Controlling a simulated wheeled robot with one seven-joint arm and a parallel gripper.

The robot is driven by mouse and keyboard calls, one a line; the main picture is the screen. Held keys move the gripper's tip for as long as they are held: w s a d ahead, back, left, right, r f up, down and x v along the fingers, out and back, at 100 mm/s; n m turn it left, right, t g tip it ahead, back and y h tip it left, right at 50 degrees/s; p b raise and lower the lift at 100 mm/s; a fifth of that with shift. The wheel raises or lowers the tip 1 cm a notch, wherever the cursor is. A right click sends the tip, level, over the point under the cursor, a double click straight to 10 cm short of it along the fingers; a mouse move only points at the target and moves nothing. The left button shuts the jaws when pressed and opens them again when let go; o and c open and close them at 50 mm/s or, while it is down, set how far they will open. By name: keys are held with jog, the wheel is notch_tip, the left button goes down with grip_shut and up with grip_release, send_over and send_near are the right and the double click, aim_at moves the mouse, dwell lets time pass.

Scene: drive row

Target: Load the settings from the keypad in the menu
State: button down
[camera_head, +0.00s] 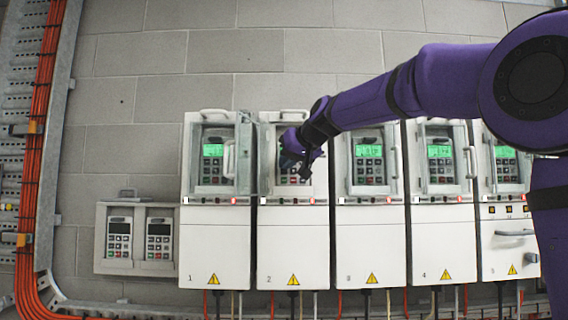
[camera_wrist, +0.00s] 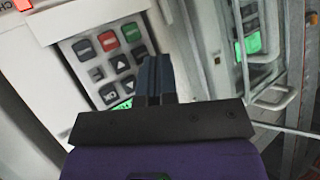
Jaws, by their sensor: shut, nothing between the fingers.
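My gripper (camera_head: 299,166) is in front of the keypad of the drive marked 2. Its fingers are together and empty. In the wrist view my gripper (camera_wrist: 155,62) points at the keypad (camera_wrist: 110,62), which is seen tilted, with its fingertips over the key area at the right. Grey, red and green keys and arrow keys show there. I cannot tell whether the fingertips touch a key. In the head view the keypad (camera_head: 301,180) is partly covered, and its screen is hidden by my gripper. A small green strip of screen shows in the wrist view (camera_wrist: 122,104).
Drives 1 (camera_head: 214,245), 4 (camera_head: 444,245) and others stand in a row, with lit green screens and protruding handles. Drive 1's handle (camera_head: 229,160) is left of my gripper. A panel with two dark-screened keypads (camera_head: 138,238) is at the left. Orange cables (camera_head: 37,150) run down the wall.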

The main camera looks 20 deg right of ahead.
jog(key=s, duration=0.1)
jog(key=s+a, duration=0.1)
jog(key=s, duration=0.2)
jog(key=shift+s+a, duration=0.3)
jog(key=shift+s, duration=0.1)
dwell(1.0)
